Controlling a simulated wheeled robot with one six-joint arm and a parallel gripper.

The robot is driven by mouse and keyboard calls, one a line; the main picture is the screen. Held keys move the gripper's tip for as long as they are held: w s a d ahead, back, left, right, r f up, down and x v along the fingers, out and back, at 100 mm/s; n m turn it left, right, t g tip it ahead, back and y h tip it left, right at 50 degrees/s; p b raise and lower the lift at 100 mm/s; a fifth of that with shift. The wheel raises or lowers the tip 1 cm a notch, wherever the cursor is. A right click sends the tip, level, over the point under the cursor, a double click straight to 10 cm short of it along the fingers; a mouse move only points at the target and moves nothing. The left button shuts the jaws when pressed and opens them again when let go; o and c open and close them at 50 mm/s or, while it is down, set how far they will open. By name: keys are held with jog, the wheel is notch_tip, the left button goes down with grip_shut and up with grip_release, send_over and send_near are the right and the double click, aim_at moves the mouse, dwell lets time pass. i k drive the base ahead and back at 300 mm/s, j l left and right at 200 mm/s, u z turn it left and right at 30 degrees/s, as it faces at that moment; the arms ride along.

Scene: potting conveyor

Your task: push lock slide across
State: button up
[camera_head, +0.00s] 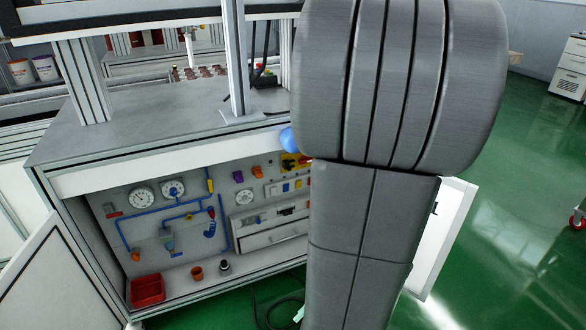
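No part can be told for sure as the lock slide. A yellow piece with red and dark parts (292,163) is on the cabinet's back panel (150,236), just left of my arm, which partly hides it. A rounded blue thing (289,139) shows above it at the arm's edge; I cannot tell what it belongs to. My large grey arm fills the middle right of the head view and hides what lies behind it. My gripper does not show.
The open cabinet holds gauges (142,198), blue pipes (165,208), a white drawer (270,238), a red bin (147,289) and a small brown pot (197,273). Its open door (62,277) stands at left. A grey worktop (140,118) lies above.

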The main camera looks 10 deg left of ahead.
aim_at(286, 164)
jog(key=i+j+u, duration=0.25)
jog(key=j, duration=0.25)
jog(key=i+j+u, duration=0.3)
jog(key=i+j, duration=0.15)
